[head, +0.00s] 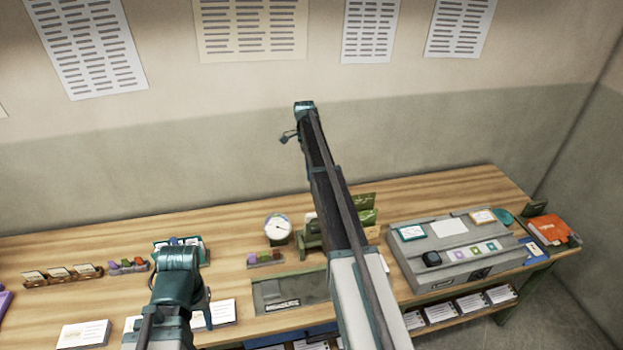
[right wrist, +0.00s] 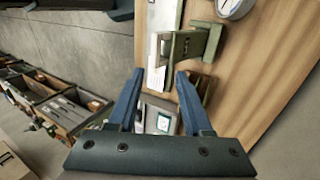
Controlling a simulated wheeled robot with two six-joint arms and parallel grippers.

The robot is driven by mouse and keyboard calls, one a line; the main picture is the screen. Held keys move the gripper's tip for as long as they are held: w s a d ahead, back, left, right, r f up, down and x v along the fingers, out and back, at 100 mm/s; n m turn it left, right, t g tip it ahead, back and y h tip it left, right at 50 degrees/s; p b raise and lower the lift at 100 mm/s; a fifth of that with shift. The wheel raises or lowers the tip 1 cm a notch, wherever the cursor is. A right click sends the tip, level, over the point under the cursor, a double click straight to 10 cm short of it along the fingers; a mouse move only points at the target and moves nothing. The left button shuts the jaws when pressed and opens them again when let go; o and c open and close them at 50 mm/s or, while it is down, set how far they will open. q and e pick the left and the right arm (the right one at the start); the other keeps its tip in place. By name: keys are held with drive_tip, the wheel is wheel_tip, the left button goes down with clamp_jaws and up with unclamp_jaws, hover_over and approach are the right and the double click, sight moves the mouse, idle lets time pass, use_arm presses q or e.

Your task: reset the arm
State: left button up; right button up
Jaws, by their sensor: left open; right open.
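My left arm rises from the bottom left of the head view, with a teal joint (head: 178,259) above the desk's front part. My left gripper (head: 207,313) shows only in part beside that arm, low over white cards, and is open. My right arm (head: 335,200) reaches up across the middle of the head view, its teal end in front of the wall; its gripper is not clear there. In the right wrist view my right gripper (right wrist: 159,74) is open, with two blue fingers apart and nothing held between them. A green stand (right wrist: 188,45) lies beyond the fingertips.
The wooden desk (head: 400,195) carries a round dial (head: 278,228), a grey console (head: 455,250), an orange book (head: 550,230), wooden card holders (head: 62,275) and a grey tray (head: 290,291). Paper sheets hang on the wall behind. An open drawer (right wrist: 65,110) shows in the right wrist view.

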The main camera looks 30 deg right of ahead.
drive_tip(key=shift+w+r, duration=0.15)
drive_tip(key=shift+r, duration=0.25)
drive_tip(key=s+a+f+n+t+b, duration=0.1)
drive_tip(key=s+a+f+n+b, duration=0.5)
drive_tip(key=s+a, duration=0.5)
drive_tip(key=s+a+f+n+t+h+b, duration=0.1)
drive_tip(key=s+a+f+n+t+b, duration=0.1)
drive_tip(key=s+a+f+n+b, duration=0.5)
drive_tip(key=s+a+f+n+t+h+b, duration=0.1)
drive_tip(key=s+a+f+n+b, duration=0.5)
drive_tip(key=s+a+n, duration=0.5)
drive_tip(key=s+a+f, duration=0.2)
drive_tip(key=s+a, duration=0.3)
drive_tip(key=s, duration=0.1)
drive_tip(key=shift+a+f+t+b, duration=0.15)
drive_tip(key=shift+f+t+b, duration=0.15)
drive_tip(key=shift+f, duration=0.1)
